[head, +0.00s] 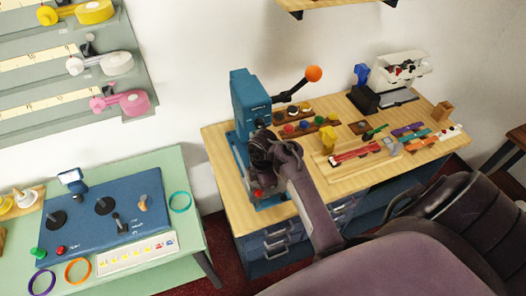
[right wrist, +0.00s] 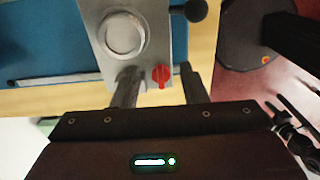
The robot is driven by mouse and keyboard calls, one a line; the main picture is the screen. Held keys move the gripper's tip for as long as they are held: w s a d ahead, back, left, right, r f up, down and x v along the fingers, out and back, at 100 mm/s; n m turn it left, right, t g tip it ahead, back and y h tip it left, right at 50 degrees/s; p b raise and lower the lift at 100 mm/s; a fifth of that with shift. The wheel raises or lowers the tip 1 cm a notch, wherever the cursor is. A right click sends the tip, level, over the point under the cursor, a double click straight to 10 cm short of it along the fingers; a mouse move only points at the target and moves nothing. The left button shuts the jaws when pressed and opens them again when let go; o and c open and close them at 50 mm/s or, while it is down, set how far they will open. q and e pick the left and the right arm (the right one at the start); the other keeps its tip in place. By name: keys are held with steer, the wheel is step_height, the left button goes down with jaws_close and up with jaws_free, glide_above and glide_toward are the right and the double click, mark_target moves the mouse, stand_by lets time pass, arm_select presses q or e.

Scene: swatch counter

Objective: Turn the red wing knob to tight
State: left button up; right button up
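The red wing knob (right wrist: 161,75) sits on the grey metal plate (right wrist: 150,45) at the foot of the blue press (head: 250,100). In the right wrist view its narrow wing points down toward my gripper. In the head view the knob (head: 258,193) is a small red spot low on the press, partly hidden by my arm. My right gripper (right wrist: 158,68) is open, with one finger on either side of the knob and visible gaps to both. I cannot tell how deep the fingers reach. Tight markings are not readable. My left gripper is not in view.
A round pale disc (right wrist: 123,35) and a black ball (right wrist: 196,10) are near the knob. The press lever ends in an orange ball (head: 313,73). Small trays and coloured tools lie on the wooden counter (head: 225,140). A green table (head: 190,221) with a blue panel (head: 85,215) stands left.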

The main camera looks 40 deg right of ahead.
steer(key=shift+f, duration=0.85)
jaws_close()
